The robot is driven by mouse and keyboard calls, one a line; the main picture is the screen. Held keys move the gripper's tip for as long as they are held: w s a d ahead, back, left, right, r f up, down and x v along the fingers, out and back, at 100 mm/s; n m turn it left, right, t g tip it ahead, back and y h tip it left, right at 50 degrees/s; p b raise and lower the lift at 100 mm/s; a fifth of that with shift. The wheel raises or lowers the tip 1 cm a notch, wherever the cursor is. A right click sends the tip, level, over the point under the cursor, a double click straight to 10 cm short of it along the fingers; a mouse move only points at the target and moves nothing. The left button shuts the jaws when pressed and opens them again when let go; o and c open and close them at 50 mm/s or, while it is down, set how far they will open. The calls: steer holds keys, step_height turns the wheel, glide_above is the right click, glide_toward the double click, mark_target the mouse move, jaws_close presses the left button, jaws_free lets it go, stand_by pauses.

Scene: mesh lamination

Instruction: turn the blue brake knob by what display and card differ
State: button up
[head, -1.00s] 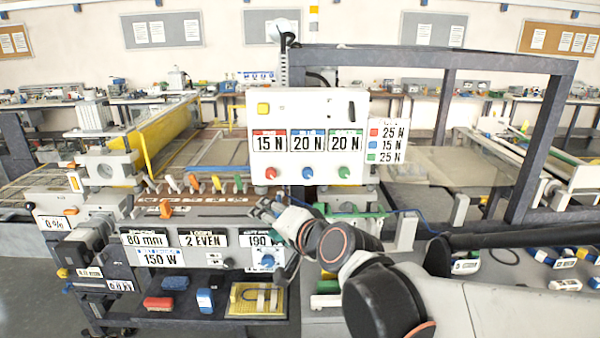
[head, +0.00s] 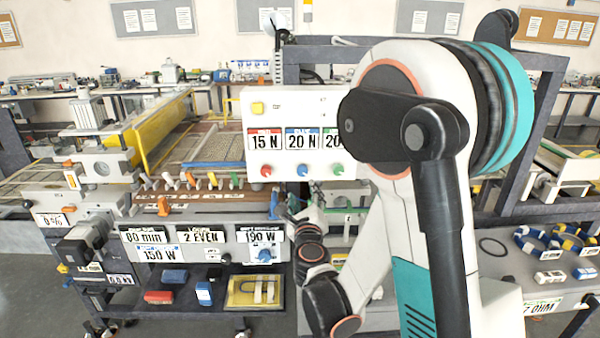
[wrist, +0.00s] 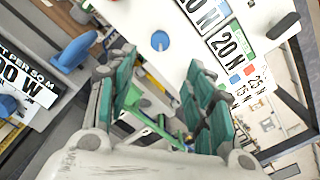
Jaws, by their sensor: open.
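The blue brake knob (head: 302,169) is on the white panel (head: 262,187), below the blue display (head: 301,140), which reads 20 N. The card beside the panel is hidden by my arm in the head view now; a second earlier its blue row read 15 N. In the wrist view the card (wrist: 252,88) shows at the right, small and tilted. The blue knob also shows in the wrist view (wrist: 160,40), ahead of my fingertips and roughly between them. My gripper (wrist: 163,62) is open and empty, apart from the knob.
A red knob (head: 266,171) and a green knob (head: 337,169) flank the blue one. Another blue knob (head: 264,255) sits on the lower panel under 190 W. Several coloured levers (head: 190,179) line the rail at left. The red display (head: 264,140) reads 15 N.

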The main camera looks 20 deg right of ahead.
mark_target(302, 172)
steer(key=b+x, duration=0.1)
steer(key=x, duration=1.2)
steer(key=shift+w+d, duration=0.1)
steer(key=shift+w, duration=0.2)
steer(key=shift+c, duration=0.5)
steer(key=c, duration=1)
